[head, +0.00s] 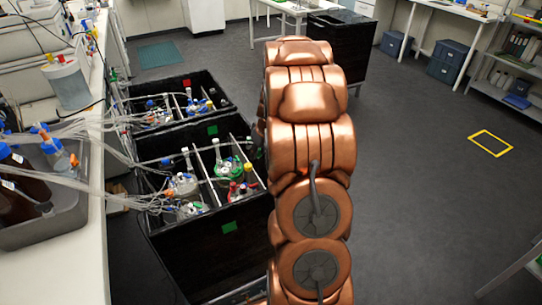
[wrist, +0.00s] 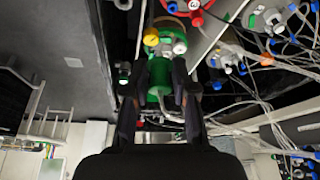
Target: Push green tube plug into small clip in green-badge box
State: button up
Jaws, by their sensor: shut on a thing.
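In the wrist view my gripper (wrist: 160,82) is shut on a green piece, the green tube plug (wrist: 158,92), between its two dark fingers. A flask top with yellow, green and white caps (wrist: 152,40) shows just beyond the fingertips; I cannot tell whether they touch. The green-badge box (head: 205,270) is the nearer black open box in the head view, with a green badge (head: 230,227) on its front. My copper arm stands at its right side and hides the gripper there. I cannot make out the small clip.
Inside the box are a green-capped flask (head: 228,170), a red-capped flask (head: 241,190) and blue-capped flasks (head: 183,183) with many clear tubes. A second black box with a red badge (head: 187,83) stands behind. A white bench (head: 85,255) borders the left.

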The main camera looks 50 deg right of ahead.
jog(key=s+d, duration=0.1)
jog(key=d, duration=0.1)
jog(key=s+d+f, duration=0.1)
jog(key=d, duration=0.1)
jog(key=shift+s+f, duration=0.15)
jog(key=shift+f, duration=0.15)
jog(key=shift+f+b, duration=0.4)
jog(key=shift+f, duration=1.5)
jog(key=shift+s+b, duration=0.1)
jog(key=shift+b, duration=0.4)
jog(key=shift+f+b, duration=1.05)
jog(key=shift+b, duration=0.25)
dwell(1.0)
